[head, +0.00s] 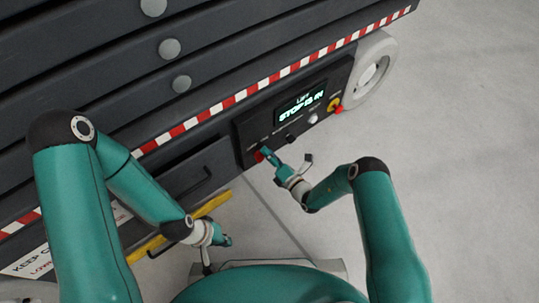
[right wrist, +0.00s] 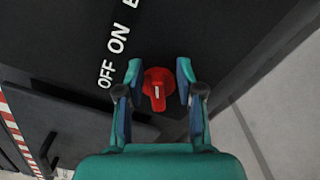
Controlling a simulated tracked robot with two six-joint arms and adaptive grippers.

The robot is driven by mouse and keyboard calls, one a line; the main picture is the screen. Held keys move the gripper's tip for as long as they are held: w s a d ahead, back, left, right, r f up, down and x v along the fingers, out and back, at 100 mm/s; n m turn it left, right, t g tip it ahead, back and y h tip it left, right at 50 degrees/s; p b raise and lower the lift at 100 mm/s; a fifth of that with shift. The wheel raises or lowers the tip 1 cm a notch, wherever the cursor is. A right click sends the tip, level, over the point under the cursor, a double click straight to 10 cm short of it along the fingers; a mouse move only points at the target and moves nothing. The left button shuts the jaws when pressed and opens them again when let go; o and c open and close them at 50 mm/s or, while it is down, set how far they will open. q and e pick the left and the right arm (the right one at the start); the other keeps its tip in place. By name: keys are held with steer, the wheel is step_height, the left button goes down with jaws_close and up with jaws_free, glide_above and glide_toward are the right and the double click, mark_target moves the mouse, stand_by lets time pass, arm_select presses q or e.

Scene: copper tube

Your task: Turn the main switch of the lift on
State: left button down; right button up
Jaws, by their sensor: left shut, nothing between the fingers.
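The main switch is a red rotary knob (right wrist: 157,88) with a short white mark on its grip, on the dark lift panel (right wrist: 185,30). White OFF and ON labels (right wrist: 112,57) stand to its upper left in the right wrist view. In that view the grip points down, slightly left. My right gripper (right wrist: 157,98) is open, one finger on each side of the knob, with gaps visible. In the head view the right gripper (head: 268,153) is at the panel's left end, partly covering the red knob (head: 259,157). My left gripper (head: 226,240) is shut and empty, away from the panel.
The panel has a lit display (head: 300,102), a dark knob (head: 290,138), a light button (head: 313,118) and a red knob on yellow (head: 335,105). A white wheel (head: 372,70) is at the right. A yellow bar (head: 180,228) runs near my left gripper. Open floor (head: 460,150) lies right.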

steer(key=shift+s+a+f, duration=0.1)
steer(key=shift+s, duration=0.1)
steer(key=v, duration=1.2)
steer(key=shift+w, duration=0.15)
